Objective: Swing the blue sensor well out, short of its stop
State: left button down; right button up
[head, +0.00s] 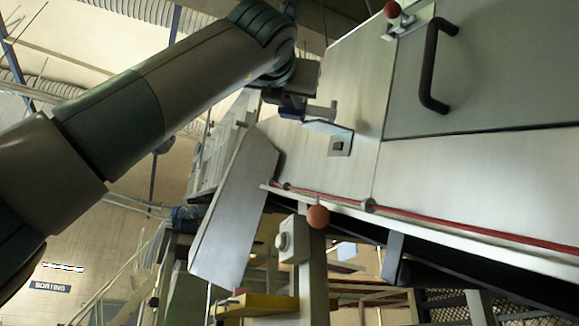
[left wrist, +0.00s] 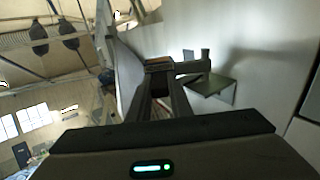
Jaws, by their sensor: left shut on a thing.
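My left gripper (head: 291,110) reaches in from the left to the pale metal panel in the head view. Its fingers (left wrist: 163,85) are shut on a small part at the near end of a short grey bar. A dark blue block (head: 292,101), which looks like the blue sensor, shows at the fingertips. The fingers partly hide it, and its blue colour is not clear in the left wrist view. The grey bar (head: 320,112) sticks out to the right, and in the left wrist view (left wrist: 190,67) it ends at a short upright post. My right gripper is not in view.
A small bracket plate (head: 330,129) juts from the panel (head: 330,170) just below the bar. A slanted grey flap (head: 235,205) hangs below left. A black handle (head: 430,65) stands upper right. Open air lies left of the panel.

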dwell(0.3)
pick_arm(q)
jog(key=c, duration=1.6)
grip_release()
jog(key=shift+s+f, duration=0.1)
jog(key=shift+s, duration=0.05)
